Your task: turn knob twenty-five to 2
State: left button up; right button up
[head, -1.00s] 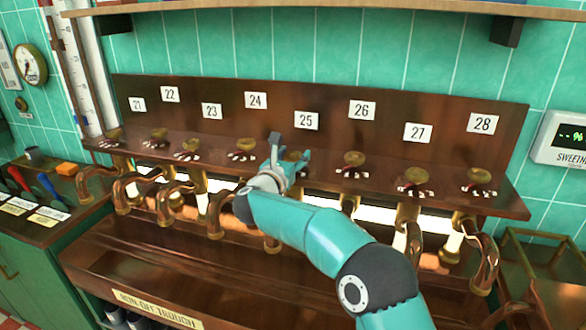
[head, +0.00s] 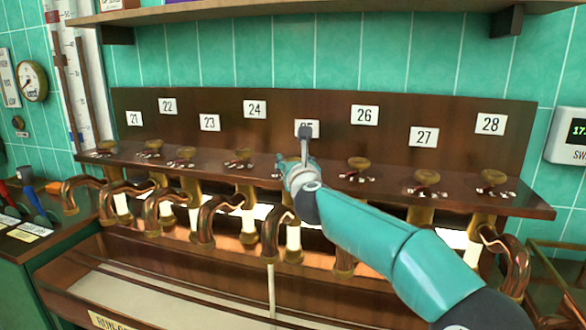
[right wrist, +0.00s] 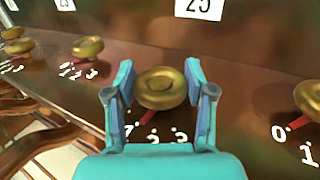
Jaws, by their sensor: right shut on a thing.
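Knob 25 is a round brass knob (right wrist: 160,88) below the 25 label (right wrist: 200,8). In the right wrist view its red pointer slants down and left, roughly between the partly hidden first visible digit and the 2. A 3 shows to the right of the 2. My right gripper (right wrist: 160,90) is shut on this knob, one finger on each side. In the head view my right gripper (head: 294,163) hides the knob and part of the 25 label (head: 302,124). My left gripper is not in view.
Neighbouring brass knobs stand close by, at 24 (head: 244,157) and 26 (head: 358,164). Copper spouts (head: 210,218) line the front below the shelf. A pale stream (head: 271,290) falls from one spout into the trough (head: 190,305). A wall display (head: 578,132) is at the right.

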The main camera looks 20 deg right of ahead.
dwell(0.3)
jog(key=o, duration=1.2)
jog(key=s, duration=0.4)
jog(key=s+a, duration=0.1)
jog(key=s, duration=0.6)
jog(key=shift+s+a, duration=0.3)
jog(key=shift+s, duration=0.1)
jog(key=shift+f, duration=0.1)
